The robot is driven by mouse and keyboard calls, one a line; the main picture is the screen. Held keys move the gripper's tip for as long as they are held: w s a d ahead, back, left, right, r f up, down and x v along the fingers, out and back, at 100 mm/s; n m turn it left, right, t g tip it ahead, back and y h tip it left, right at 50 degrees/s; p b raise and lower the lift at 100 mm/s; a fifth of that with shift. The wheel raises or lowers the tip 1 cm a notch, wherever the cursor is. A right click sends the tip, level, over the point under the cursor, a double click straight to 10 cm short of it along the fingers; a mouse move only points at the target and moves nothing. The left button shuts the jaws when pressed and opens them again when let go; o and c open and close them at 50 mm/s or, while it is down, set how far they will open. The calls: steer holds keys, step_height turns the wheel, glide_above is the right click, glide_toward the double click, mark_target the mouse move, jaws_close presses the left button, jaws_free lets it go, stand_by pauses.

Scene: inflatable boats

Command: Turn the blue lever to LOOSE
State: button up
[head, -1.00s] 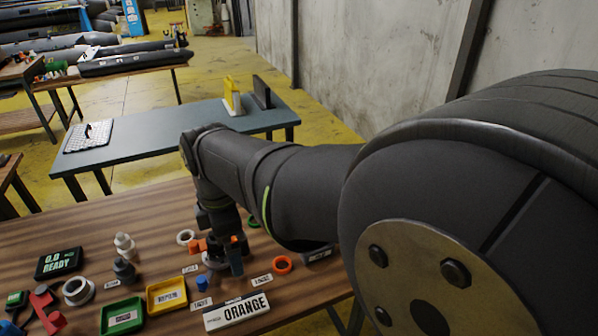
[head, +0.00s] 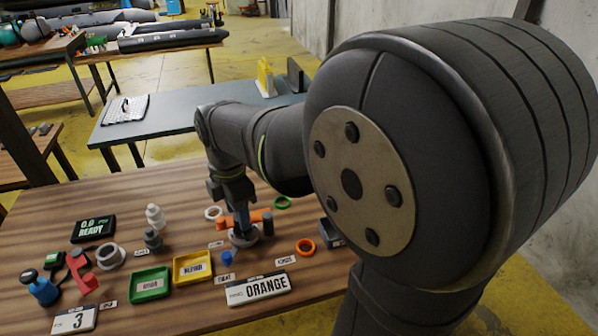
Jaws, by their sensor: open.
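A small blue piece (head: 228,258), which looks like the end of the blue lever, sits low on the wooden table in front of a round grey base (head: 243,241). Orange parts (head: 224,224) show above that base. My gripper (head: 241,228) points down over the base, just behind and right of the blue piece. It is open; its fingertips are partly lost among the orange and grey parts, and contact cannot be told. Small white labels lie around the base, one at the front left (head: 225,278) and one at the right (head: 285,260); their words are hard to read.
An orange ring (head: 306,247) and green ring (head: 283,203) lie at the right.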

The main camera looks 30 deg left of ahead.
mark_target(226, 254)
steer(key=a+f+n, duration=0.4)
steer(key=a+n, duration=0.1)
steer(key=a, duration=0.2)
step_height(226, 254, down, 16)
steer(key=shift+w+a+f, duration=0.15)
steer(key=shift+f, duration=0.05)
steer(key=shift+c, duration=0.5)
jaws_close()
